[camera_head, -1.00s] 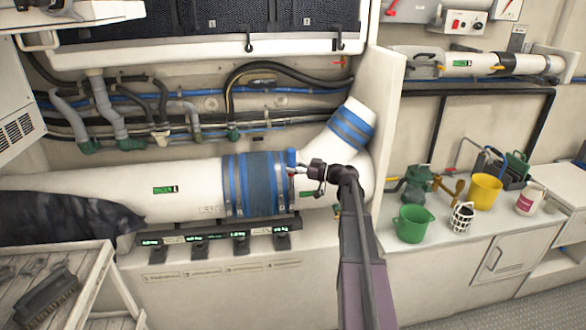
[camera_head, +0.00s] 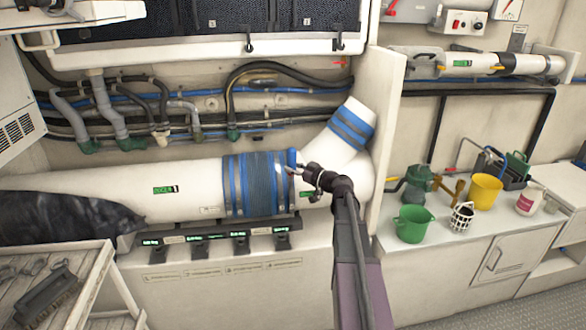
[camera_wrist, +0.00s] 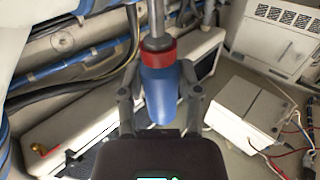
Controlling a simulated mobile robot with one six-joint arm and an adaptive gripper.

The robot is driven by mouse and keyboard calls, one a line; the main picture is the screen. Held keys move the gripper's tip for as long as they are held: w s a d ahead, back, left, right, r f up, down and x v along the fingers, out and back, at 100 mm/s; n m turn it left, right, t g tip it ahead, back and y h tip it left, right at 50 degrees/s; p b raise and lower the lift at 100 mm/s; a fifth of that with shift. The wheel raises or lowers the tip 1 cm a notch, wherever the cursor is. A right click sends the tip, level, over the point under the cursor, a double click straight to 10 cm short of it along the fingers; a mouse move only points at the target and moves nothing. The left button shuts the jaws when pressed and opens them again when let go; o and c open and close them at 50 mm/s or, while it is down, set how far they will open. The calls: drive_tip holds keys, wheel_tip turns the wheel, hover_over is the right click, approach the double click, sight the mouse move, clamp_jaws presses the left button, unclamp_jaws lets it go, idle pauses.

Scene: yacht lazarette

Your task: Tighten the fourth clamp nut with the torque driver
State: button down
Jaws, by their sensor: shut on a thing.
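The torque driver (camera_wrist: 162,95) has a blue handle, a red collar and a grey shaft. My gripper (camera_wrist: 160,104) is shut around its blue handle in the wrist view. The shaft runs up out of that view, so its tip is hidden there. In the head view my gripper (camera_head: 309,178) is at the right end of the blue hose sleeve (camera_head: 258,188) on the large white pipe (camera_head: 110,186). Grey clamp bands (camera_head: 231,188) ring the sleeve. The clamp nuts are too small to tell apart, and I cannot tell whether the driver touches one.
A white branch pipe (camera_head: 335,148) rises just behind my gripper. Hoses (camera_head: 110,115) run along the wall. A green jug (camera_head: 411,224) and yellow bucket (camera_head: 485,191) stand on the right counter.

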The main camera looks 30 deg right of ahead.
idle(0.4)
drive_tip(key=shift+a+m+t+h, duration=0.1)
drive_tip(key=shift+m+t+h, duration=0.7)
drive_tip(key=shift+m+h, duration=1.2)
drive_tip(key=shift+h, duration=1)
drive_tip(key=shift+m+t+h, duration=0.3)
drive_tip(key=shift+h, duration=0.2)
drive_tip(key=shift+m+h, duration=1.7)
drive_tip(key=shift+h, duration=1)
drive_tip(key=shift+r, duration=0.2)
